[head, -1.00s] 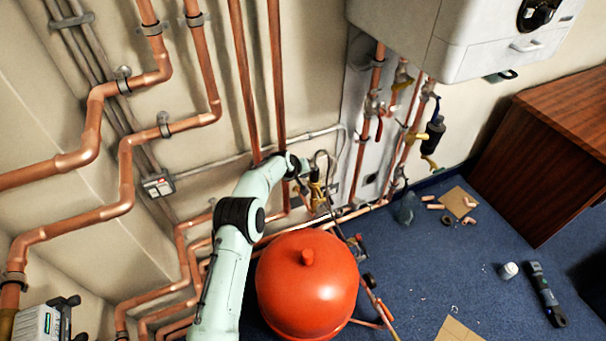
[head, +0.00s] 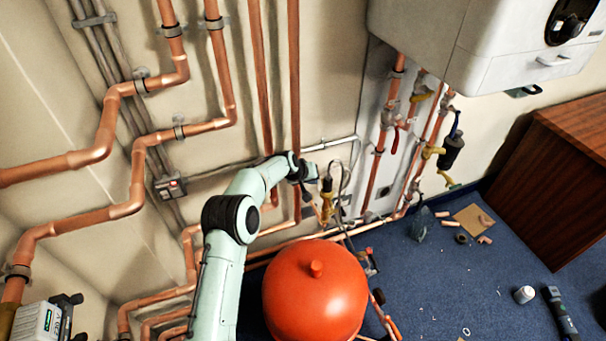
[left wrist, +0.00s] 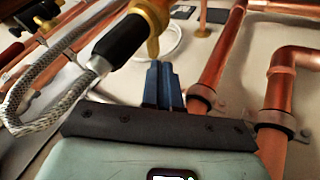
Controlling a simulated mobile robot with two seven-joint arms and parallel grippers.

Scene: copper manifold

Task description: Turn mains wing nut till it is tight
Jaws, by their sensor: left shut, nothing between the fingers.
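My left gripper (head: 312,181) is beside a brass fitting (head: 326,206) low on the wall, behind the red vessel. In the left wrist view its blue fingers (left wrist: 164,75) are closed together with nothing between them. Their tips point at a brass body (left wrist: 151,12) with a flat brass tab (left wrist: 153,46) hanging from it, perhaps a wing of the mains wing nut. I cannot tell whether the fingertips touch the tab. A black sleeve (left wrist: 118,40) and a braided hose (left wrist: 45,108) run from the brass body. My right gripper is out of view.
A round red vessel (head: 315,290) stands in front of the fitting. Copper pipes (left wrist: 218,55) run close right of the fingers. Valves (head: 393,112) hang below the white boiler (head: 470,45). A wooden cabinet (head: 550,180) stands right; blue carpet (head: 440,280) holds loose parts.

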